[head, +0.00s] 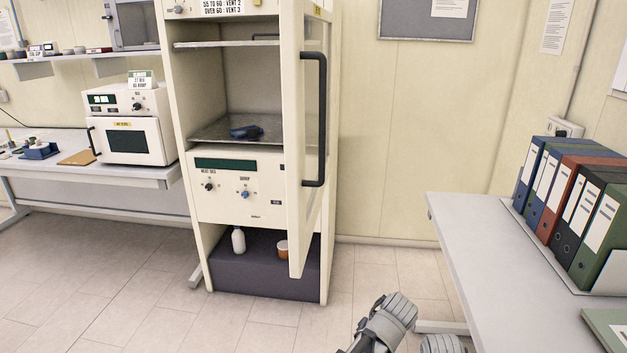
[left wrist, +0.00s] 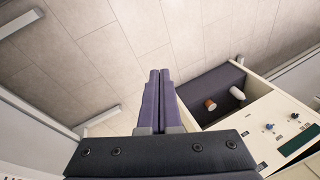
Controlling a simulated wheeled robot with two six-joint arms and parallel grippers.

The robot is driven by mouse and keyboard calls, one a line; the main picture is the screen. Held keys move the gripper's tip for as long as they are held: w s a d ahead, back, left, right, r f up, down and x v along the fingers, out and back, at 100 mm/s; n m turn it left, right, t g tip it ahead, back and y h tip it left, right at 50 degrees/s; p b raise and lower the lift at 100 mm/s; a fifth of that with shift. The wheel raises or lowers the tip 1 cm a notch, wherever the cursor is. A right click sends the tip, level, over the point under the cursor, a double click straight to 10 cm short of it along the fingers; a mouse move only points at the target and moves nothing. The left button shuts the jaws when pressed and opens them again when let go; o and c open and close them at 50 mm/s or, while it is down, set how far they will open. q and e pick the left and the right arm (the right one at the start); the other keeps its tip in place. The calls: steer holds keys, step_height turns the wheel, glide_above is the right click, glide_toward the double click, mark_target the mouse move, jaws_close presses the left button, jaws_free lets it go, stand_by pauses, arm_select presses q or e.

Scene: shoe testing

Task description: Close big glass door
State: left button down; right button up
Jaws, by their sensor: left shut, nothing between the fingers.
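The tall cream cabinet (head: 242,215) stands in the middle of the head view. Its tall door (head: 297,225) is swung wide open at the cabinet's right side and seen nearly edge-on. A long black handle (head: 322,120) is on the door. Inside the upper chamber, a dark blue shoe-like object (head: 246,131) lies on the lower shelf. In the left wrist view, my left gripper (left wrist: 160,72) has its purple fingers together and empty, above the floor beside the cabinet (left wrist: 260,115). My right gripper is not in view.
A white bottle (head: 239,240) and an orange cup (head: 282,248) stand in the cabinet's lower bay. A table (head: 465,235) with several binders (head: 575,205) is at the right. A bench (head: 150,178) with a small oven (head: 135,140) is at the left. The floor before the cabinet is clear.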

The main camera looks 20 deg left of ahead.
arm_select(q)
steer(key=w+a+r+n+y+p, duration=0.1)
steer(key=w+a+r+p, duration=0.1)
steer(key=r+p, duration=0.8)
steer(key=w+a+r+n+t+y+p, duration=0.1)
steer(key=w+a+r+p, duration=0.2)
steer(key=r+p, duration=0.7)
steer(key=w+a+r+n+y+p, duration=0.1)
steer(key=w+a+r+p, duration=0.1)
steer(key=r+p, duration=0.9)
step_height(320, 180, up, 6)
steer(key=shift+w+a+f+n, duration=0.15)
steer(key=shift+w+f+n, duration=0.2)
steer(key=shift+w, duration=0.45)
